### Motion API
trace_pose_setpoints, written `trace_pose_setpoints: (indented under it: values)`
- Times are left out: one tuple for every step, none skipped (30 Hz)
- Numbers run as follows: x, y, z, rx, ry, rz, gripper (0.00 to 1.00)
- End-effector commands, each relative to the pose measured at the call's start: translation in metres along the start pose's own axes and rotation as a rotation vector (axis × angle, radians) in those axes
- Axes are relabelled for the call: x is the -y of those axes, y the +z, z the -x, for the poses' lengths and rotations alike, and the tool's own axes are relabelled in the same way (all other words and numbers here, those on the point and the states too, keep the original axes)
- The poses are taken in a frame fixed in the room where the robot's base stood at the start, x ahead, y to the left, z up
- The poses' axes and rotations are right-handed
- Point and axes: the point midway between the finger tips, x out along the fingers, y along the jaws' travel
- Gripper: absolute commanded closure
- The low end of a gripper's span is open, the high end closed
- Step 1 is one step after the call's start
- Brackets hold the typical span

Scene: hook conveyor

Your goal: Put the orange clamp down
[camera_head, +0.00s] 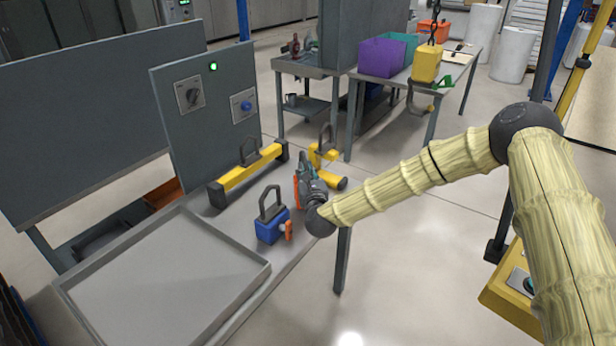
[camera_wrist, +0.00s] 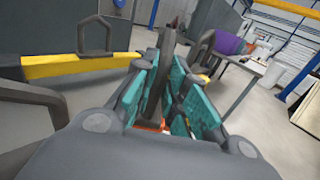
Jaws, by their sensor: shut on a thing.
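The orange clamp (camera_head: 297,193) is at the right edge of the grey bench, mostly hidden behind my gripper in the head view. My gripper (camera_head: 305,168) is shut on its dark upright handle. In the wrist view the teal-padded fingers (camera_wrist: 164,88) of my gripper close around the dark handle (camera_wrist: 158,70). A bit of the orange clamp's body (camera_wrist: 150,126) shows below them. I cannot tell whether the clamp touches the bench or hangs just above it.
A blue block with a dark handle (camera_head: 268,225) stands left of my gripper. A wide empty tray (camera_head: 165,290) fills the bench front. A grey panel (camera_head: 210,110) rises at the back.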

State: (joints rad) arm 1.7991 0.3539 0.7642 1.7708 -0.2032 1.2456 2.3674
Motion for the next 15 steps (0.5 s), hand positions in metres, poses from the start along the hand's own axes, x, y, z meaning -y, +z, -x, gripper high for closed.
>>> trace_pose_setpoints:
  values:
    - [0.000,0.005,-0.007,0.007,-0.002,0.001,1.00]
    - [0.000,0.004,-0.010,0.006,-0.002,0.001,1.00]
    - [0.001,0.004,-0.013,0.006,-0.002,0.001,1.00]
    - [0.001,0.003,-0.015,0.006,-0.001,0.001,1.00]
    - [0.000,0.003,-0.016,0.006,-0.001,0.000,1.00]
    - [0.000,0.002,-0.018,0.005,0.000,0.000,1.00]
    - [0.000,0.002,-0.018,0.005,0.000,-0.001,1.00]
    - [0.000,0.002,-0.019,0.005,0.000,-0.001,1.00]
    - [0.000,0.002,-0.020,0.005,0.000,-0.001,1.00]
    - [0.000,0.002,-0.021,0.005,0.000,-0.001,1.00]
    - [0.001,0.002,-0.022,0.005,-0.001,-0.001,1.00]
    - [0.001,0.002,-0.024,0.006,-0.001,0.000,1.00]
    - [0.001,0.002,-0.025,0.006,-0.001,0.000,1.00]
    - [0.001,0.002,-0.027,0.006,-0.002,0.000,1.00]
    - [0.001,-0.003,-0.026,0.004,-0.001,0.001,1.00]
